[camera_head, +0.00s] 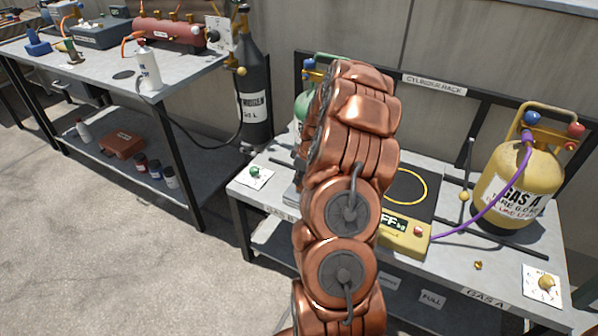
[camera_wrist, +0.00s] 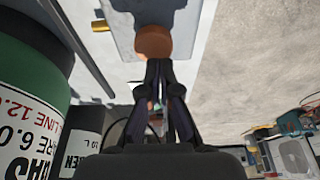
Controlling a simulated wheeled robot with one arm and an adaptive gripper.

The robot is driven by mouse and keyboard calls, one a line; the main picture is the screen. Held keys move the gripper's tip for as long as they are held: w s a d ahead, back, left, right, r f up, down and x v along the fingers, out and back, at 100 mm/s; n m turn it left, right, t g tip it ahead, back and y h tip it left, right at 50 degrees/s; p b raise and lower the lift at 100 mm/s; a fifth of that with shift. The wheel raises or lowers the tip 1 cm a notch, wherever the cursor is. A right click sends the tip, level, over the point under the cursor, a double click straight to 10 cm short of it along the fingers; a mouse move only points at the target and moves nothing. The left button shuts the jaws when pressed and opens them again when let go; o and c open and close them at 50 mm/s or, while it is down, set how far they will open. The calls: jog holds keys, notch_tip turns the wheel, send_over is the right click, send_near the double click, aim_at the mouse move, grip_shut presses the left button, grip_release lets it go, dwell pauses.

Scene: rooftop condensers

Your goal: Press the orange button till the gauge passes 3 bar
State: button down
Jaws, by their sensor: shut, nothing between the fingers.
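An orange-brown round thing (camera_wrist: 153,42), which looks like the orange button, shows in the wrist view in front of a pale grey plate (camera_wrist: 185,42). My gripper (camera_wrist: 155,66) is shut and empty, its dark fingertips right at the lower edge of this round thing. I cannot tell whether they touch it. In the head view my copper-coloured arm fills the middle and hides my gripper; I cannot pick out the orange button there. No gauge reading can be made out in either view.
A green gas cylinder (camera_wrist: 28,95) stands close at the left in the wrist view. In the head view, a yellow GAS A cylinder (camera_head: 515,180), a yellow scale display (camera_head: 403,236) and a green knob (camera_head: 254,171) are on the bench. A dark nitrogen cylinder (camera_head: 253,80) stands at the back.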

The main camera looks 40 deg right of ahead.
jog(key=shift+f, duration=0.15)
jog(key=shift+f+b, duration=0.55)
jog(key=shift+f, duration=0.35)
jog(key=shift+s, duration=0.1)
dwell(0.3)
notch_tip(320, 180, up, 4)
jog(key=a+v, duration=0.1)
jog(key=v, duration=0.9)
jog(key=shift+d+p, duration=0.35)
jog(key=shift+d, duration=0.15)
jog(key=shift+r, duration=0.15)
